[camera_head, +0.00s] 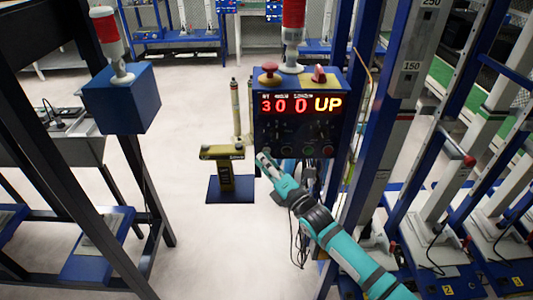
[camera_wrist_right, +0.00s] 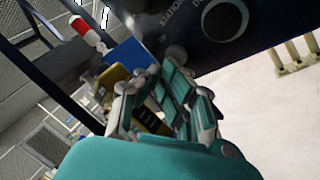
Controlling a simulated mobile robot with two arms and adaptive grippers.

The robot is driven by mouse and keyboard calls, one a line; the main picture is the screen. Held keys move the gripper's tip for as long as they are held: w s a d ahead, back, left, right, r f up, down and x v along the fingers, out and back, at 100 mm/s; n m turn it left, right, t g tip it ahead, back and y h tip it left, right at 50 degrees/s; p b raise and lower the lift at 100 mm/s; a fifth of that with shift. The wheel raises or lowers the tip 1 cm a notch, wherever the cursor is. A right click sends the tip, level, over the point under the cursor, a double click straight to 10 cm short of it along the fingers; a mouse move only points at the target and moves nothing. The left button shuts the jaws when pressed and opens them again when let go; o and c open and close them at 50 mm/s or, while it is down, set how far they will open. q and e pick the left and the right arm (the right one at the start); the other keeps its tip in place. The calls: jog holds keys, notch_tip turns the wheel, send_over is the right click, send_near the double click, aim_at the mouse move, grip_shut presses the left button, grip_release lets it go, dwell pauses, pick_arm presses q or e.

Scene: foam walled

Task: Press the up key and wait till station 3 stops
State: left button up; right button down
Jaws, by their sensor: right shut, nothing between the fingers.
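The blue control box (camera_head: 345,88) stands on a post in the head view. Its red display (camera_head: 300,105) reads 30, 0 and UP. A row of round keys (camera_head: 287,150) runs along the lower panel; their labels are too small to read there. My right gripper (camera_head: 265,159) is shut and empty, its tips at the panel's lower left corner and hiding what lies behind. I cannot tell whether they touch a key. In the right wrist view the fingers (camera_wrist_right: 180,82) sit below the dark panel (camera_wrist_right: 262,38), which has a large round knob or key (camera_wrist_right: 224,20). My left gripper is out of view.
A red mushroom button (camera_head: 269,73) and a red switch (camera_head: 319,74) sit on top of the box, before a red beacon (camera_head: 293,15). A yellow-black stand (camera_head: 222,175) is left of my gripper. Blue posts and numbered stations crowd the right. Floor (camera_head: 195,245) is clear at centre left.

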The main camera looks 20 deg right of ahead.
jog(key=shift+s, duration=0.1)
jog(key=shift+s+a+p, duration=0.25)
jog(key=shift+s+p, duration=0.35)
jog(key=shift+s, duration=0.15)
jog(key=s+p, duration=0.1)
jog(key=s, duration=0.1)
jog(key=s+a+p, duration=0.1)
jog(key=s, duration=0.1)
jog(key=shift+s+a+p, duration=0.2)
jog(key=shift+s+p, duration=0.15)
jog(key=shift+s, duration=0.05)
dwell(0.7)
